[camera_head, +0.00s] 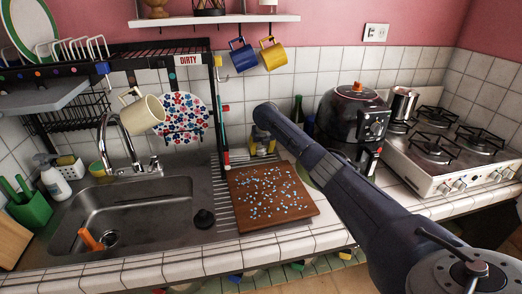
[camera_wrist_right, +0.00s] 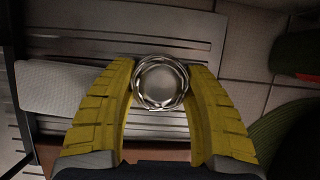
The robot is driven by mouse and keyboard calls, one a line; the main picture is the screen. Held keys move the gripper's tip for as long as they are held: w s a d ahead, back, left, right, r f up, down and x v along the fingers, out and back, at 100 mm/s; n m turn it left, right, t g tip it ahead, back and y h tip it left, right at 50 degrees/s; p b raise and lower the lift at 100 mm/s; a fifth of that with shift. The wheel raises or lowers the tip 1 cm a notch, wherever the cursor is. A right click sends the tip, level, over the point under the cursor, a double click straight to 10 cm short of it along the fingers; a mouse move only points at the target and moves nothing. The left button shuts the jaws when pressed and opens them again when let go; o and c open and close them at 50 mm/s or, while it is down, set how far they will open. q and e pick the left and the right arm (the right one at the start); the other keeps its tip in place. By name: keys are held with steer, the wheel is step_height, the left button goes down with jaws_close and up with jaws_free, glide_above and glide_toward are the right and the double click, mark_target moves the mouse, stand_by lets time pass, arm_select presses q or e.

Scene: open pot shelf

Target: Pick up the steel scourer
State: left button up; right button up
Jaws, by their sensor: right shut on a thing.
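The steel scourer (camera_wrist_right: 160,82) is a round, shiny coil of metal in the right wrist view. It sits between the yellow fingers of my right gripper (camera_wrist_right: 160,88), which touch it from both sides. In the head view my right gripper (camera_head: 262,147) is partly hidden by its own arm, behind the brown cutting board. My left gripper is not in view.
The cutting board (camera_head: 268,198) with blue specks lies on the slatted metal drainer right of the sink (camera_head: 130,215). A dark cooker (camera_head: 352,112) and bottles stand right of the gripper. Mugs hang above. A stove (camera_head: 455,150) is far right.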

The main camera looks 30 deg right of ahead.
mark_target(261, 146)
steer(key=shift+r, duration=0.1)
steer(key=shift+s+r, duration=0.1)
steer(key=shift+r, duration=0.1)
step_height(261, 146, up, 7)
steer(key=shift+a+f, duration=0.1)
steer(key=shift+f, duration=0.1)
steer(key=s+a, duration=0.2)
steer(key=s, duration=0.4)
steer(key=s+a, duration=0.2)
steer(key=s, duration=0.4)
steer(key=s+a, duration=0.2)
steer(key=s, duration=0.4)
steer(key=shift+s+a+f, duration=0.15)
steer(key=shift+s+a, duration=0.1)
steer(key=shift+s, duration=0.1)
